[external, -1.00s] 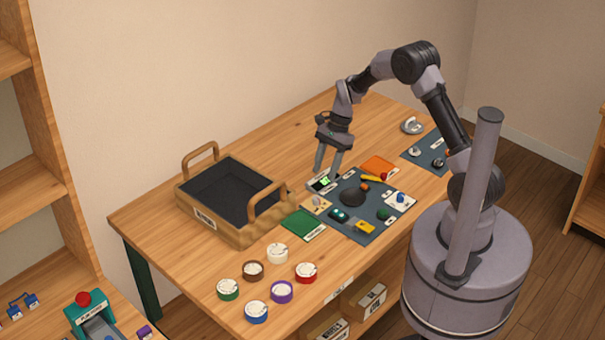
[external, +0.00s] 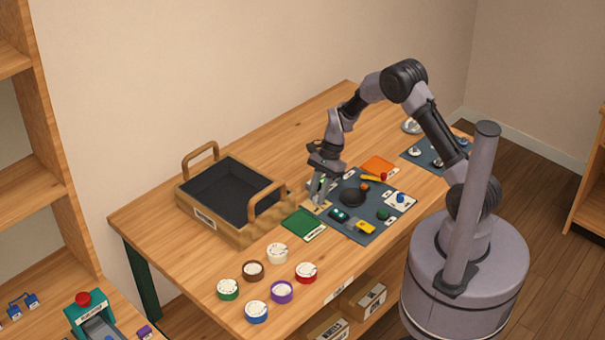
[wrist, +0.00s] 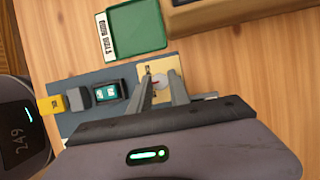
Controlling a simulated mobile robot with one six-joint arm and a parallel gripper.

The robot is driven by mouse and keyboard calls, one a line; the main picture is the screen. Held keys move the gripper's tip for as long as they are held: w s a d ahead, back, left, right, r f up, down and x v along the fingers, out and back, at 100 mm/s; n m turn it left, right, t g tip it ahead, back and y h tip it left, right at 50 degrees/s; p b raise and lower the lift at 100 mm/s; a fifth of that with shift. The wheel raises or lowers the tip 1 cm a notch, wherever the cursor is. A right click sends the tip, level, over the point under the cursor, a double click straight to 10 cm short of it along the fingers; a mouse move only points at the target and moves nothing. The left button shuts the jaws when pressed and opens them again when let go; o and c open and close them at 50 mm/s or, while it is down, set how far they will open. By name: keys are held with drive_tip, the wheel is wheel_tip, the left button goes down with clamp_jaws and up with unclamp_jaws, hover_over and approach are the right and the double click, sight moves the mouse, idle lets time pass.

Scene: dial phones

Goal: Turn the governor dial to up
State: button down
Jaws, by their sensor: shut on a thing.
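A small tan plate (wrist: 148,66) carries a round grey dial (wrist: 163,79) with a red mark; its lettering is too small to read, so I cannot confirm that it is the governor dial. In the external view the tan plate (external: 322,207) lies at the left corner of the dark panel. My gripper (external: 319,202) points down over it. In the wrist view my gripper (wrist: 162,84) has one finger on each side of the dial and is shut on it. The fingers hide part of the dial, and its exact setting is unclear.
The dark panel (external: 350,222) also bears a teal switch (wrist: 109,92), a yellow piece (external: 365,227) and a black dome (external: 352,197). A green tray (external: 303,224) lies beside it. A wooden crate (external: 241,229) stands left. Several round dials sit nearer the front edge.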

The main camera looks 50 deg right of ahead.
drive_tip(key=shift+r+n+p, duration=0.1)
drive_tip(key=shift+n+p, duration=0.2)
drive_tip(key=shift+p, duration=0.1)
drive_tip(key=n+g+p, duration=0.1)
drive_tip(key=n+p, duration=0.1)
drive_tip(key=n, duration=0.1)
drive_tip(key=shift+w, duration=0.1)
drive_tip(key=shift+w+n+g+h+p, duration=0.1)
drive_tip(key=shift+n+g+h+p, duration=0.3)
drive_tip(key=shift+n+p, duration=0.65)
drive_tip(key=shift+w+n+g+h+p, duration=0.15)
drive_tip(key=shift+n+g+p, duration=0.4)
drive_tip(key=shift+n, duration=0.9)
drive_tip(key=shift+s+a, duration=0.1)
drive_tip(key=c, duration=1.2)
unclamp_jaws()
